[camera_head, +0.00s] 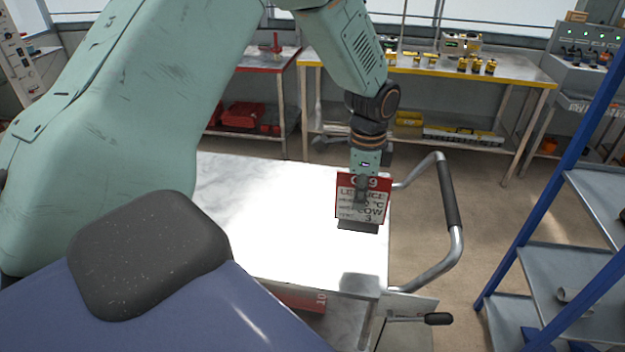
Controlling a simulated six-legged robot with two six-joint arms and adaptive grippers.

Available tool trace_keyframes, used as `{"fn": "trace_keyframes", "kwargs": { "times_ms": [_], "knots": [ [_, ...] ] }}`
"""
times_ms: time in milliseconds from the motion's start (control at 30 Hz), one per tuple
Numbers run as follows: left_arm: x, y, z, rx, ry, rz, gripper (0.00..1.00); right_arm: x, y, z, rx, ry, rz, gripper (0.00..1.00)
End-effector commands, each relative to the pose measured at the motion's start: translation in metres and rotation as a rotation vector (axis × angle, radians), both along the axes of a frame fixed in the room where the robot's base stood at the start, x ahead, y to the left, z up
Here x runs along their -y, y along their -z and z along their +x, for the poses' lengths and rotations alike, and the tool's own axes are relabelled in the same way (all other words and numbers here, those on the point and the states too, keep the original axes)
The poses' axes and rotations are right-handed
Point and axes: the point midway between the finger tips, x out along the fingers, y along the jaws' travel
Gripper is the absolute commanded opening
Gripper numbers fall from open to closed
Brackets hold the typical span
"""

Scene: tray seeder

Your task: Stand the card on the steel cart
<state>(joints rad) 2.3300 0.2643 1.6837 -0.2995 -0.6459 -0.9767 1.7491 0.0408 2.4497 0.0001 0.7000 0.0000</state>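The card (348,207) has a red top band and a white face with dark print reading in part "LETTUCE" and "LOW". It is upright with a dark grey foot (357,227) along its bottom edge. My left gripper (361,200) comes down from above and is shut on the card, with a finger across its front; the other finger is hidden behind. The card is over the right part of the pale, shiny top of the steel cart (270,215). I cannot tell whether its foot touches the top. My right gripper is not in view.
A bent tube handle (452,210) with a dark grip is at the cart's right end. A blue-post shelf rack (560,180) stands at the right. A yellow-edged workbench (440,68) and a red-topped bench (270,60) are behind. The cart top left of the card is clear.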

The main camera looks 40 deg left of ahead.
Motion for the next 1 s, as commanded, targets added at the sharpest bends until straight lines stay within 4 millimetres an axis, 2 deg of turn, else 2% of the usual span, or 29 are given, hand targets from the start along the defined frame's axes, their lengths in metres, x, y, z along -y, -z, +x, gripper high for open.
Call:
{"fn": "trace_keyframes", "kwargs": {
  "times_ms": [300,533,733,1000],
  "knots": [
    [0.002,0.052,-0.002,-0.003,-0.002,0.002,0.00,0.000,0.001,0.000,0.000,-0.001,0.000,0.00],
    [0.002,0.068,0.001,-0.002,-0.003,0.001,0.00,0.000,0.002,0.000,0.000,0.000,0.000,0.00],
    [0.002,0.096,0.002,-0.003,-0.002,0.002,0.00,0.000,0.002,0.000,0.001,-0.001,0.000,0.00],
    [0.002,0.098,0.003,0.000,-0.002,0.001,0.00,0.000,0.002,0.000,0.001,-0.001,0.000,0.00]
  ]
}}
